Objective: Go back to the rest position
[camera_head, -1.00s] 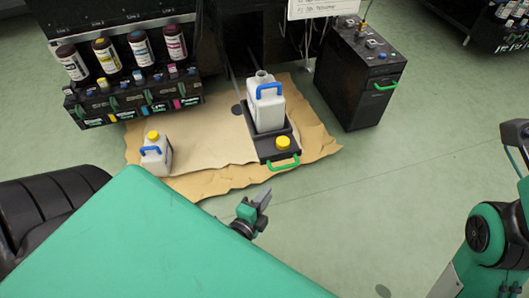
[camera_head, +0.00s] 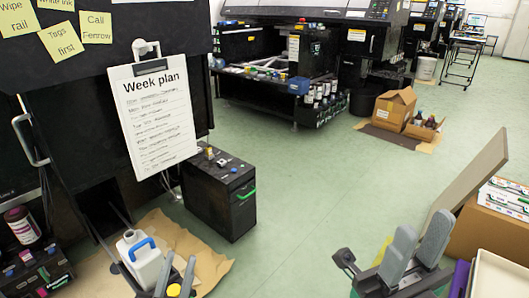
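My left gripper (camera_head: 178,260) is at the bottom left, pointing up in the picture, its two grey fingers apart. It overlaps the tray area in front of the white bottle (camera_head: 141,263), which has a blue handle and an open neck. A yellow cap (camera_head: 174,290) shows between the fingers, apparently on the tray behind; I cannot tell the distance. The second white container is out of view.
A black box unit (camera_head: 219,195) with a green handle stands beside brown paper (camera_head: 205,264). A Week plan board (camera_head: 156,115) hangs above. A brown carton (camera_head: 488,226) and a white tray (camera_head: 497,276) are near my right gripper. The green floor (camera_head: 330,190) between is clear.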

